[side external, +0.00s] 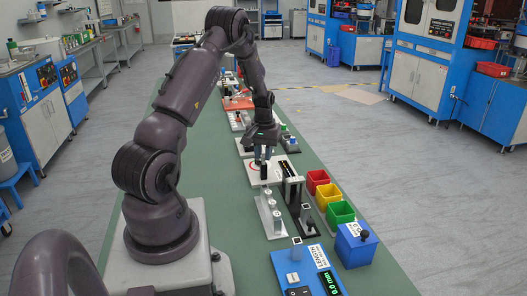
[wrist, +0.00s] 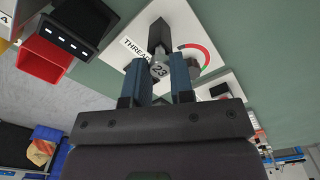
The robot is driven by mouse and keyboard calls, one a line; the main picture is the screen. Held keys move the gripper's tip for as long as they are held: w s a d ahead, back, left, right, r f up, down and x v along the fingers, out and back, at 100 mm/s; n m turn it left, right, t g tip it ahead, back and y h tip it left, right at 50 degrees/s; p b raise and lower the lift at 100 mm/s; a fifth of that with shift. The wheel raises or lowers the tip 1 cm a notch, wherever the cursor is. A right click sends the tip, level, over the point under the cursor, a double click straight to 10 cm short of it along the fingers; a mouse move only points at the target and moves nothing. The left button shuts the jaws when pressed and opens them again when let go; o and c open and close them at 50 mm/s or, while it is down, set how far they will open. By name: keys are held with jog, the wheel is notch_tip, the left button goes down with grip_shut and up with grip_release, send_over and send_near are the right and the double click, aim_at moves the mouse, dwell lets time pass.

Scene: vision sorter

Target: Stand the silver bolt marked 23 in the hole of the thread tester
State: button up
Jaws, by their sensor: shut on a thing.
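The silver bolt marked 23 (wrist: 160,70) sits between the two blue fingers of my gripper (wrist: 161,63), its numbered head facing the wrist camera. My gripper (side external: 262,157) is shut on it and points down over the thread tester. The thread tester (wrist: 196,26) is a white plate with a THREAD label, a red and green arc and a dark post (wrist: 157,37) just beyond the bolt.
A white rack (side external: 270,217) with silver pieces stands nearer the camera, beside a dark upright gauge (side external: 293,191). Red (side external: 317,180), yellow (side external: 328,196) and green (side external: 340,212) bins line the right edge. A blue length gauge (side external: 307,273) is at the front. The left green tabletop is clear.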

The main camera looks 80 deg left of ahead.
jog(key=o, duration=1.3)
jog(key=shift+r, duration=4)
